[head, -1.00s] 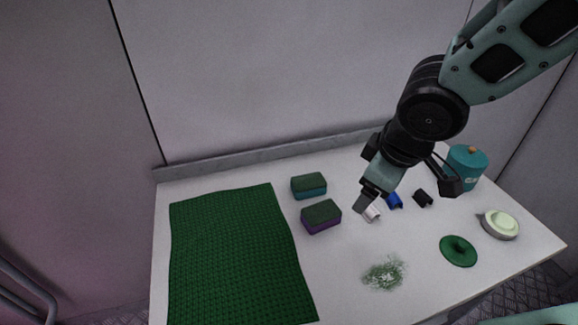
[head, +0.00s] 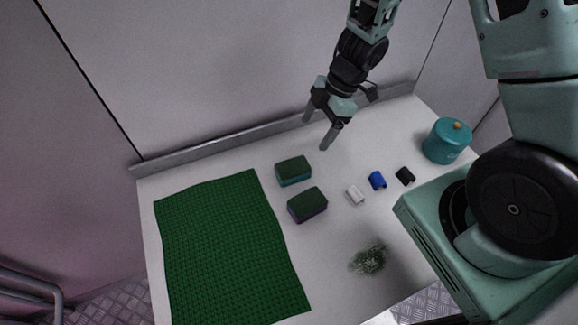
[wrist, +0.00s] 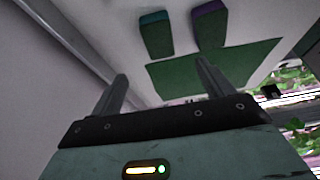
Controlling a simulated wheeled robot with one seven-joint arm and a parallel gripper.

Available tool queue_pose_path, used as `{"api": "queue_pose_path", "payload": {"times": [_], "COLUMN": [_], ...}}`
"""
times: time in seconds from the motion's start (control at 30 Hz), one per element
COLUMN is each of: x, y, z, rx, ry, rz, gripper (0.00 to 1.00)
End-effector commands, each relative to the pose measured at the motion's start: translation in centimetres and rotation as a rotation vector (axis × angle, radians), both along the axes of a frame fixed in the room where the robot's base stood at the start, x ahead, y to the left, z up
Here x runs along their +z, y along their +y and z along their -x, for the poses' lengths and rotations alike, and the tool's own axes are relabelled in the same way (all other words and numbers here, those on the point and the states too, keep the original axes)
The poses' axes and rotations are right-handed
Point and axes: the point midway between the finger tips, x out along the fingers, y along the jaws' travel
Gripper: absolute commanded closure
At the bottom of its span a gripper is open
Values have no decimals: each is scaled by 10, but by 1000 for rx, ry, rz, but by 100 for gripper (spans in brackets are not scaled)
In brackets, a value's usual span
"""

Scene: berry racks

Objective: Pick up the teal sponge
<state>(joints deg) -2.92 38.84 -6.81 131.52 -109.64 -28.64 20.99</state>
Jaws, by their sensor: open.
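The teal sponge (head: 294,178), with a dark green top and a teal lower layer, lies on the white table just right of the green mat's upper corner. In the wrist view the teal sponge (wrist: 155,35) is at the top, ahead of the fingers. A second sponge (head: 307,206), dark green over purple, lies just in front of it; the purple sponge (wrist: 209,26) also shows in the wrist view. My gripper (head: 319,131) is open and empty, above the back of the table, apart from both sponges. Its two fingers (wrist: 161,80) are spread in the wrist view.
A green mat (head: 225,254) covers the table's left side. White (head: 355,195), blue (head: 377,180) and black (head: 405,176) small pieces lie right of the sponges. A teal lidded pot (head: 447,142) stands at the far right. A plant-like patch (head: 369,259) is near the front.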

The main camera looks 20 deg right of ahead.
Motion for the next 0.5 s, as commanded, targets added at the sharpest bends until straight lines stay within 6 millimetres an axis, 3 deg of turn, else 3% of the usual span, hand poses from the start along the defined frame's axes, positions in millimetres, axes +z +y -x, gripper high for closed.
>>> {"api": "queue_pose_path", "payload": {"times": [0.03,0.3,0.5], "x": [-15,-67,-88], "y": [4,26,35], "z": [1,-1,-1], "rx": [-2,-1,-1], "ry": [4,1,-1], "rz": [0,0,1], "gripper": [20,20,20]}}
